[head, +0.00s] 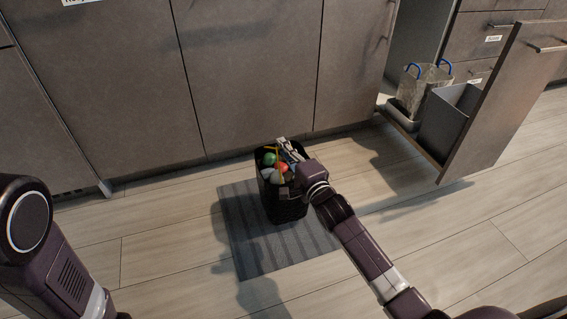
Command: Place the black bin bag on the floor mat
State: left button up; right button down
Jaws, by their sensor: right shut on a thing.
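The black bin bag (284,209) is upright over the striped grey floor mat (258,262), near the cabinet fronts. Green, orange and white items show in its open top. I cannot tell whether its bottom touches the mat. My right gripper (284,150) is at the bag's upper right rim, shut on the bag; its fingertips are partly hard to make out. My left arm is at the left edge, and its gripper is not in view.
A pull-out drawer (516,98) stands open at the right, with a grey bin (447,122) and a bag with blue handles (424,88) inside. Closed cabinet doors (255,70) line the back. The wooden floor (160,255) around the mat is clear.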

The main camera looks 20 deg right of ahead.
aim_at(283, 164)
notch_tip(283, 164, down, 4)
jog(key=b, duration=0.3)
jog(key=c, duration=2.5)
grip_release()
jog(key=shift+f, duration=0.2)
jog(key=o, duration=0.4)
